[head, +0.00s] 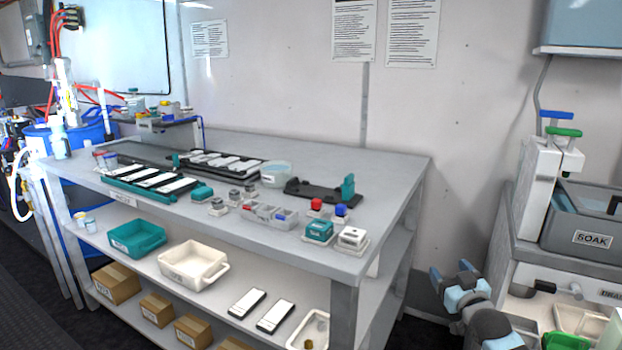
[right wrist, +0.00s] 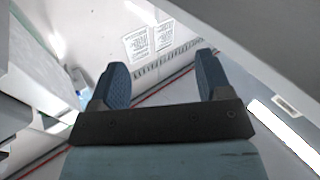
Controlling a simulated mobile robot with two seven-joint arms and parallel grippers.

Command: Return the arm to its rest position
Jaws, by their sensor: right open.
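My right gripper (head: 452,274) shows at the lower right of the head view, in the gap between the grey workbench (head: 392,192) and the soak unit. Its two blue fingers stand apart with nothing between them. In the right wrist view the open fingers (right wrist: 161,78) point toward a wall with posted sheets and a floor with a red line. The gripper appears clear of the bench and the soak unit. My left gripper is not in view.
The bench holds black trays with white cards (head: 222,162), small teal and white blocks, and a black holder (head: 312,190). The soak unit (head: 592,238) stands close on the right.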

